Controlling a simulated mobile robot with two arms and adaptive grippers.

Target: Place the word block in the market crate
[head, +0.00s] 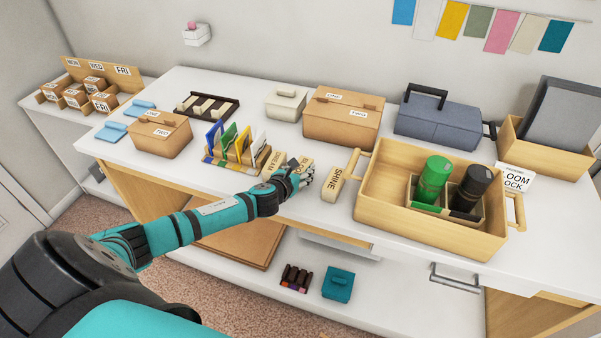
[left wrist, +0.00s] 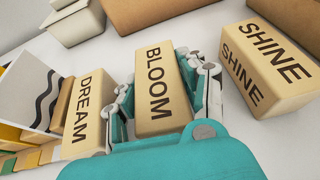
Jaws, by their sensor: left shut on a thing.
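My left gripper (head: 304,178) is shut on the BLOOM word block (left wrist: 160,88), with a finger on each side of it in the left wrist view. In the head view the hand partly hides this block. The tan DREAM block (left wrist: 86,112) stands to its left and the SHINE block (left wrist: 268,66) to its right. SHINE also shows in the head view (head: 333,184), between the gripper and the crate. The wooden market crate (head: 425,236) stands right of the gripper. A divided holder with a green bottle (head: 433,178) and a black bottle (head: 471,187) is inside. My right gripper is not in view.
A white sign (head: 514,181) reading "LOOM" and "OCK", partly cut off, stands behind the crate's right end. A rack of colored cards (head: 232,148) is left of the blocks. A cardboard box (head: 341,119) and a grey toolbox (head: 437,119) stand behind. The crate's left inside looks free.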

